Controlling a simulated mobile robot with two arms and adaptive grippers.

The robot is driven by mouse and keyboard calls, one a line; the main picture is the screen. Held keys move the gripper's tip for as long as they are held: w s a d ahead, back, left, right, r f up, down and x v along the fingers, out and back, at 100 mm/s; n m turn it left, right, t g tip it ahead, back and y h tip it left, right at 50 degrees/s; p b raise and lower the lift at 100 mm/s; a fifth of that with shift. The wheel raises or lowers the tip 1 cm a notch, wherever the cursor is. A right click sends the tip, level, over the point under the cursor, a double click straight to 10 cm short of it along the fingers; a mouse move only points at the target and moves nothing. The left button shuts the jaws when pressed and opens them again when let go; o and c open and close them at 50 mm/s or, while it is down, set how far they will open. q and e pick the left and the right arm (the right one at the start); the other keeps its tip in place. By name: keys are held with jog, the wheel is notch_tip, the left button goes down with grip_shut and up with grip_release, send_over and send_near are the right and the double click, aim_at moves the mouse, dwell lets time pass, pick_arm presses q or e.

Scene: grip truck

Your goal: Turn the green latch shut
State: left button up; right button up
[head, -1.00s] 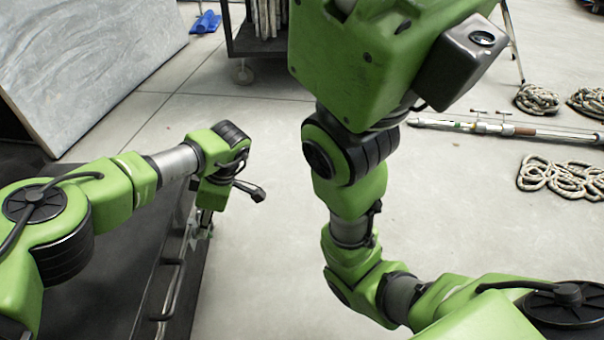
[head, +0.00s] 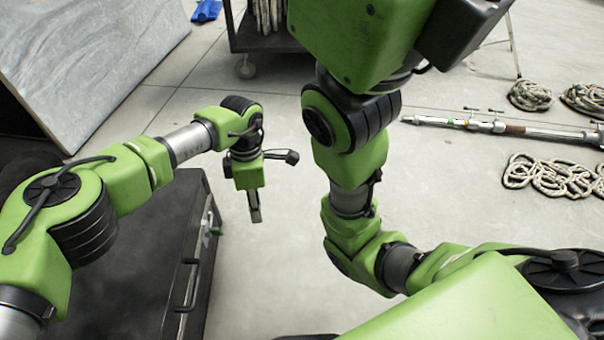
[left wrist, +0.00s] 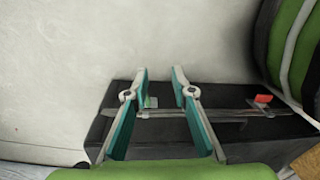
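A small green part, likely the green latch (left wrist: 152,102), shows on that side between my left fingers' outlines. A tiny pale green part shows on the same side in the head view (head: 214,231). Its turn position is too small to tell. My left gripper (head: 256,218) points down, to the right of the truck and apart from it. In the left wrist view its fingers (left wrist: 160,73) are open and empty. My right gripper is out of view.
A red part (left wrist: 263,98) sits on the same truck side, right of the green one. A dark handle (head: 187,285) stands out from that side. A grey slab (head: 85,60) leans at upper left, a dark trolley (head: 255,35) behind. Ropes (head: 550,175) and a pole (head: 490,125) lie right.

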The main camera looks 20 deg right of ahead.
pick_arm(q)
jog(key=s+d+r+n+g+h+p, duration=0.2)
jog(key=s+d+r+n+h+p, duration=0.2)
jog(key=d+r+n+h+p, duration=0.2)
jog(key=shift+d+r+g+h+p, duration=0.35)
jog(key=shift+d+h+p, duration=0.75)
jog(key=shift+d, duration=1.1)
